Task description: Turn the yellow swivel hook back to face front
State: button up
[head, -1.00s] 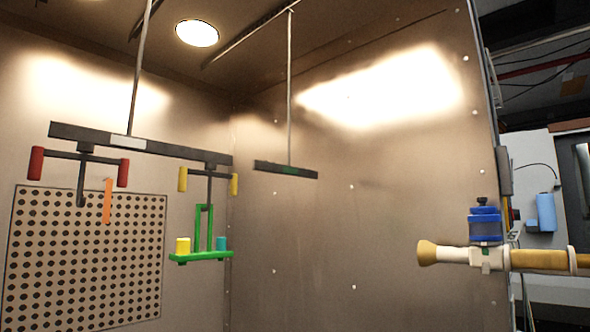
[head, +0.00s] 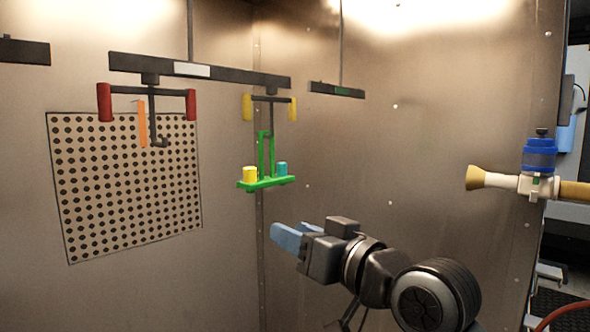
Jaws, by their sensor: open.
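The yellow swivel hook (head: 247,106) hangs under the right end of a dark overhead bar in the head view, with a yellow grip at each end of its crossbar. Its left grip looks larger and nearer than its right one, and its crossbar looks much shorter than the red hook's, so it appears turned at an angle. A green carrier (head: 266,184) hangs from it, holding a yellow cylinder (head: 250,174) and a teal one (head: 282,168). My gripper (head: 288,237) is open and empty, below the carrier and apart from it in the picture, its blue fingers pointing left.
A red-gripped swivel hook (head: 104,102) hangs under the left of the same overhead bar (head: 240,76), near an orange strip (head: 142,124). A perforated panel (head: 130,185) is on the back wall. A spray nozzle (head: 500,181) with a blue cup stands at right.

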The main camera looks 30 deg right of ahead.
aim_at(249, 112)
notch_tip(249, 112, up, 19)
jog(key=w+n+y+p, duration=0.2)
jog(key=n, duration=0.2)
jog(key=x, duration=1.1)
jog(key=shift+w+d+f, duration=0.25)
jog(key=shift+w+f, duration=0.05)
jog(key=shift+f, duration=0.1)
jog(key=c, duration=0.5)
